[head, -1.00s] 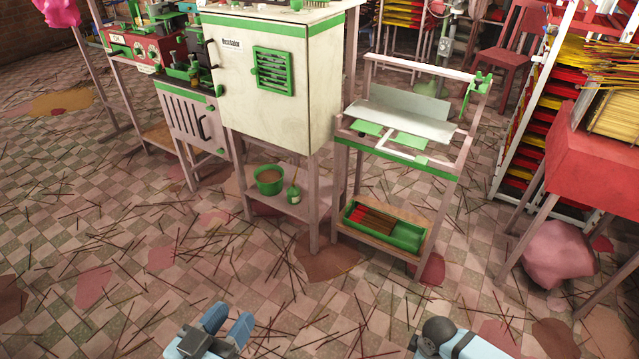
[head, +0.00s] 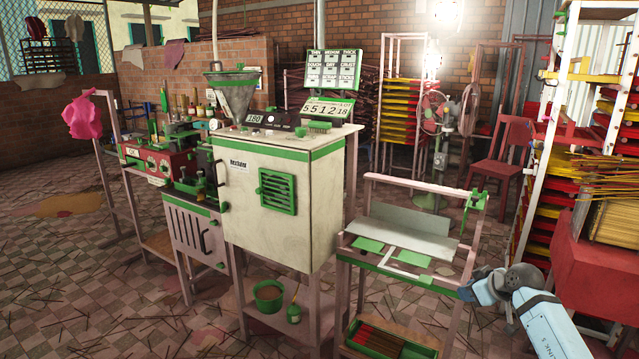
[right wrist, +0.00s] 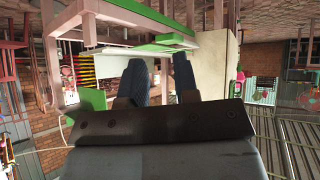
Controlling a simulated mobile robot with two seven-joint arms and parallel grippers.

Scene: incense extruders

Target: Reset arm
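My right arm comes in from the right edge of the head view. Its gripper (head: 468,291) is in front of the right side of the small work stand (head: 402,274), seemingly without touching it. In the right wrist view the picture is upside down, and the two dark fingers (right wrist: 162,82) stand apart with nothing between them. The stand's frame and green parts show beyond them. My left gripper is not in view.
A white cabinet machine (head: 315,205) with a funnel and number displays stands left of the stand. A red table (head: 600,264) with incense bundles and a tall rack (head: 546,150) are close on the right. Open tiled floor (head: 60,290) lies at left.

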